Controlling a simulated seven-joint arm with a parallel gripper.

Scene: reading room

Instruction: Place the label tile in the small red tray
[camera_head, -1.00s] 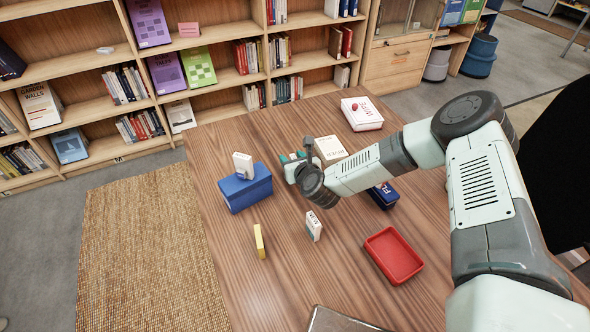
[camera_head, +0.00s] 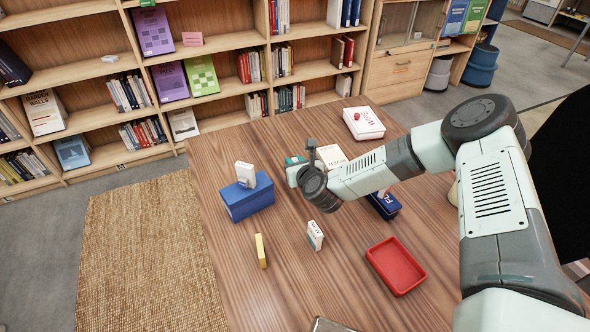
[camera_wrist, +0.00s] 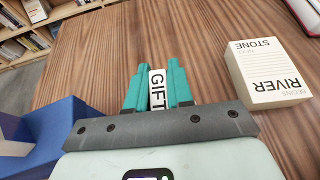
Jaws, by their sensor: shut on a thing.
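My gripper (camera_wrist: 158,92) has teal fingers shut on a white label tile (camera_wrist: 157,88) that reads GIFT in the wrist view. In the head view my gripper (camera_head: 291,166) is over the back half of the table, right of the blue box; the held tile is hidden there. The small red tray (camera_head: 397,266) lies on the table at the front right, well apart from the gripper. It looks empty.
A blue box (camera_head: 248,202) bears a white block (camera_head: 245,174). A white tile (camera_head: 315,235) and a yellow tile (camera_head: 260,250) stand on the table. A navy box (camera_head: 385,206) lies behind the tray. The RIVER STONE block (camera_wrist: 266,75) is right of my gripper.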

